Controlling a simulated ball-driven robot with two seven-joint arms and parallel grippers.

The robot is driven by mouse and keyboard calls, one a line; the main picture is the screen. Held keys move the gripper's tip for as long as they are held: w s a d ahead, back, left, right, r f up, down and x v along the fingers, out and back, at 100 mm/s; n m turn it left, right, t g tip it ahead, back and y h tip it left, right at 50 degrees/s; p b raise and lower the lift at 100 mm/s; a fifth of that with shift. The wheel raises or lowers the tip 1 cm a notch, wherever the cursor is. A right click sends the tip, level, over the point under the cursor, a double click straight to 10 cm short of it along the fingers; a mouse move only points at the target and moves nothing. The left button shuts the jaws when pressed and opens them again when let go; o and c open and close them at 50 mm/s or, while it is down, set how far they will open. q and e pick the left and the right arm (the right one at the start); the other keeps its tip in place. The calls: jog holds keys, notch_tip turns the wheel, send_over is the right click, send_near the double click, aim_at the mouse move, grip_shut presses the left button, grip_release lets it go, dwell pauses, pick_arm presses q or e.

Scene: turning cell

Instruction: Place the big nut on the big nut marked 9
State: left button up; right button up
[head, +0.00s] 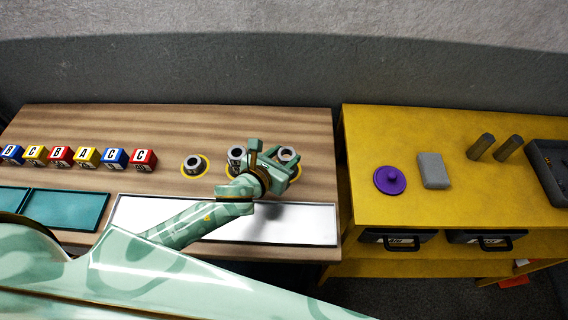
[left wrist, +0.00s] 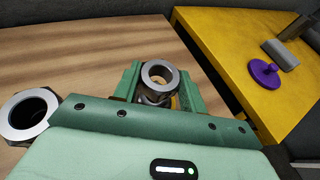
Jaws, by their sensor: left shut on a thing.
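A grey big nut (head: 287,153) is between the fingers of my left gripper (head: 277,158), over the rightmost yellow disc (head: 297,172). In the left wrist view the held nut (left wrist: 158,75) shows its bright ring-shaped top and open bore. Dark metal shows just under that ring; I cannot tell whether it is the same nut or another beneath it. A second nut (head: 237,153) stands just left of the gripper, also in the left wrist view (left wrist: 28,112). A third nut (head: 193,163) sits on the left yellow disc (head: 193,174). No number 9 is readable. My right gripper is out of view.
Lettered cubes (head: 87,157) line the left of the wooden table (head: 140,120). A white panel (head: 310,222) and teal trays (head: 66,210) lie along the front. The yellow bench (head: 420,125) at right holds a purple lidlike piece (head: 390,180), a grey block (head: 433,170) and two dark cylinders (head: 509,148).

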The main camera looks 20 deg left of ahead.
pick_arm(q)
jog(key=shift+s+f, duration=0.1)
jog(key=shift+f, duration=1)
jog(key=shift+f, duration=0.2)
jog(key=o, duration=1.1)
jog(key=shift+r, duration=0.25)
jog(key=p+v, duration=0.1)
jog(key=v, duration=1.1)
